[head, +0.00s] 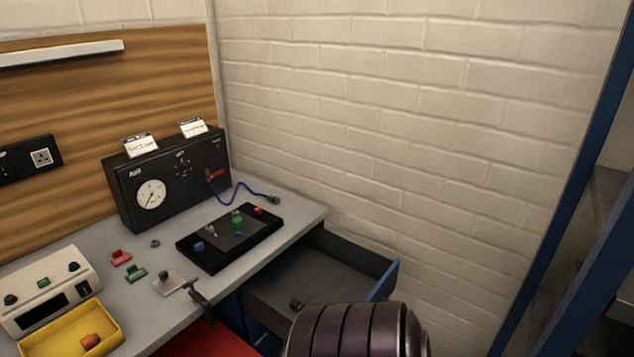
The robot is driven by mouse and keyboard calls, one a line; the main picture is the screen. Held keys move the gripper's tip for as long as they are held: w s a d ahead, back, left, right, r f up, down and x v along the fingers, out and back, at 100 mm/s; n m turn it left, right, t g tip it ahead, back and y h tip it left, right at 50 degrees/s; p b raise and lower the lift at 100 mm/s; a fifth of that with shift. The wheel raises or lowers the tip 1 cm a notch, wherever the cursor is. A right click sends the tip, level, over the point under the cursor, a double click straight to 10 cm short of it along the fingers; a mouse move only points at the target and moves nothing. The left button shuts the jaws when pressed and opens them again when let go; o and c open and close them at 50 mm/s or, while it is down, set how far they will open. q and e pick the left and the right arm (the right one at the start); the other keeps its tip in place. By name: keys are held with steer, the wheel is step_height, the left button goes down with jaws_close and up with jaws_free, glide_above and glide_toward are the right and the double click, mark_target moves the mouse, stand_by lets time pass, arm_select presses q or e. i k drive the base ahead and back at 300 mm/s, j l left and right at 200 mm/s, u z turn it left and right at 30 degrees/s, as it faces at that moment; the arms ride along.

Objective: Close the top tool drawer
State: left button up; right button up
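The top tool drawer (322,276) is pulled out from under the right end of the workbench. Its dark grey inside is visible, and its blue front edge (384,281) stands to the right, well out from the bench. Neither my left nor my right gripper can be made out in the head view.
The grey workbench (300,211) carries a black meter box (130,177), a black panel with knobs (218,256), a blue cable (245,189), a white control box (27,304) and a yellow tray (48,331). A brick wall and blue post (568,185) bound the right.

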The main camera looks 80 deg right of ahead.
mark_target(322, 265)
steer(key=z, duration=2.85)
